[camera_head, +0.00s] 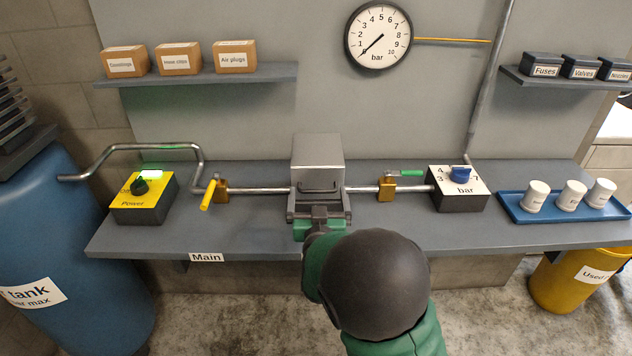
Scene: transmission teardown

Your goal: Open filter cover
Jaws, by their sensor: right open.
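The filter housing (317,158) is a grey metal box in the middle of the bench, in line with the pipe. Its lid looks closed, and a dark bar handle (320,189) sits on its front face. My right gripper (319,203) is open just in front of the box, with its fingers spread to either side below the handle. Whether the fingers touch the box or handle is hard to tell. My right forearm hides the bench edge below. My left gripper is not in view.
A yellow-handled valve (215,191) is left of the box and a green-handled valve (388,187) right. A yellow power box (145,197) and a pressure regulator (459,188) flank them. A blue tray (510,206) holds white cups. A gauge (378,36) reads near zero.

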